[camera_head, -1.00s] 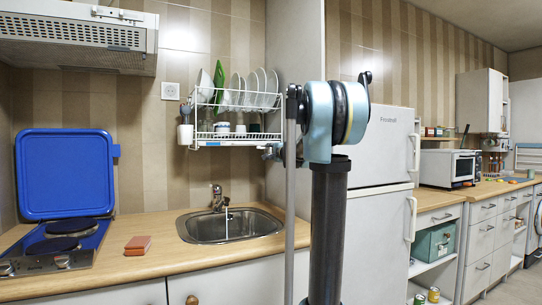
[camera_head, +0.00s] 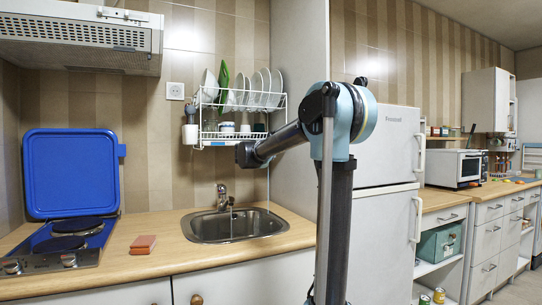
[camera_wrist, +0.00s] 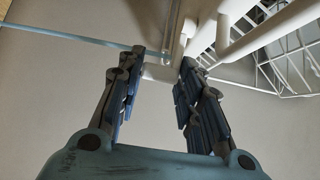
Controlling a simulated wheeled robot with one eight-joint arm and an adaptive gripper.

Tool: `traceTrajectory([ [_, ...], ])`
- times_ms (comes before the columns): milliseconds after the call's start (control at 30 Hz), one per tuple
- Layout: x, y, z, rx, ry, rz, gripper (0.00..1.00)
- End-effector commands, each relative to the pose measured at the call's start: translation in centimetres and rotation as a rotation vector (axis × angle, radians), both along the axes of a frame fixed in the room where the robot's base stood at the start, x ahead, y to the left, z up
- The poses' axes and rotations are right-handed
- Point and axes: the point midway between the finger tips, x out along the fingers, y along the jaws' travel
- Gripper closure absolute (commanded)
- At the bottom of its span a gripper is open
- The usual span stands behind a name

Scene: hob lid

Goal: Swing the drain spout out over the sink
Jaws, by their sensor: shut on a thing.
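The white wire dish rack (camera_head: 240,104) hangs on the wall above and behind the sink (camera_head: 232,226). My gripper (camera_head: 243,156) is just below the rack's right part in the head view, with its fingertips hidden there. In the wrist view my gripper (camera_wrist: 160,75) has its two fingers closed around a short pale piece that I take for the drain spout (camera_wrist: 157,73). The rack's white bars (camera_wrist: 270,45) are close beside the right finger. A thin light-blue bar (camera_wrist: 75,38) runs from the left edge to near the fingertips.
The tap (camera_head: 222,196) stands behind the sink. A blue hob lid (camera_head: 70,172) stands open over the hob (camera_head: 62,245). A reddish block (camera_head: 143,244) lies on the counter. A fridge (camera_head: 385,150) stands to the right behind my arm.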

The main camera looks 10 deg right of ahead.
Motion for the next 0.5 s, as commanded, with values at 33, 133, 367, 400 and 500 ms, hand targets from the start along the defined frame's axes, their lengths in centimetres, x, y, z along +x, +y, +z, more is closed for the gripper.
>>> traceTrajectory([
  [33,0.0,0.5,-0.2,0.004,0.001,-0.024,0.9],
  [133,-0.1,0.9,-0.2,0.005,0.002,-0.081,0.9],
  [367,-0.2,1.4,-0.3,0.006,0.002,-0.178,0.9],
  [400,-0.2,1.5,-0.3,0.006,0.002,-0.188,0.9],
  [500,-0.3,1.6,-0.3,0.006,0.002,-0.21,0.9],
])
